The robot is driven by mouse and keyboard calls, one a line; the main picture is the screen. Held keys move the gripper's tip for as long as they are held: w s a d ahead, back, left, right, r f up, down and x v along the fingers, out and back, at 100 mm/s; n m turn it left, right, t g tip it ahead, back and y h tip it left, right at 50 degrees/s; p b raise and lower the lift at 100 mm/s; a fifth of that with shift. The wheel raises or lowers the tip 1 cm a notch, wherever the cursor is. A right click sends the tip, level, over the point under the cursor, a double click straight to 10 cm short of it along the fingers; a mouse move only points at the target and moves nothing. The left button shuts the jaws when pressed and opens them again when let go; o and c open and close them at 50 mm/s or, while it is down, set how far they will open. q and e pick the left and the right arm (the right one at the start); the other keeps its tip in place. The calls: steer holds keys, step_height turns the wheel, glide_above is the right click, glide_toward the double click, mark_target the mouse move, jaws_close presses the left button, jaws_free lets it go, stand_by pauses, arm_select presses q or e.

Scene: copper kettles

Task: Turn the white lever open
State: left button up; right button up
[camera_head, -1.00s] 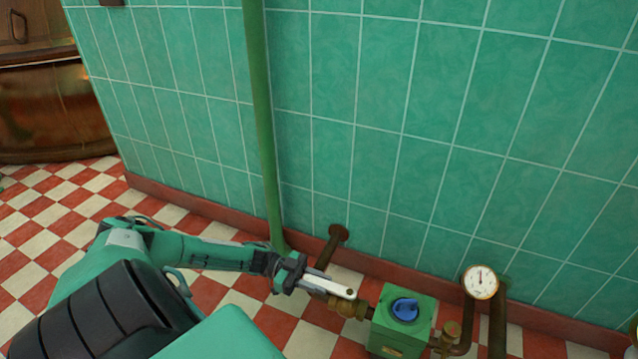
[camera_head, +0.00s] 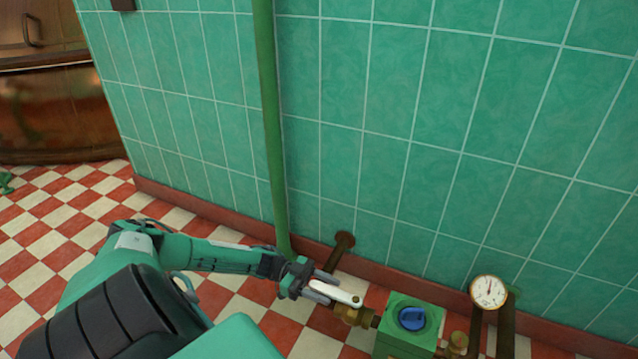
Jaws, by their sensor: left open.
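The white lever (camera_head: 338,292) sits on a brass valve (camera_head: 352,315) in the pipe, left of a green box. It points to the left and slightly up in the picture, roughly along the pipe line. My left gripper (camera_head: 308,285) is at the lever's free left end, with its dark fingers open around or beside it; I cannot tell whether they touch it. The fingers partly hide that end of the lever. My right gripper is not in view.
The green box (camera_head: 398,337) with a blue knob (camera_head: 411,319) stands right of the valve. A round gauge (camera_head: 488,291) is farther right. A green vertical pipe (camera_head: 271,130) runs up the tiled wall (camera_head: 420,110). A copper vessel (camera_head: 55,110) stands far left.

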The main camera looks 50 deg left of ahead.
arm_select(q)
steer(key=shift+a, duration=0.3)
steer(key=p+v, duration=0.3)
steer(key=v, duration=1)
steer(key=shift+s+a, duration=0.1)
steer(key=shift+a, duration=0.05)
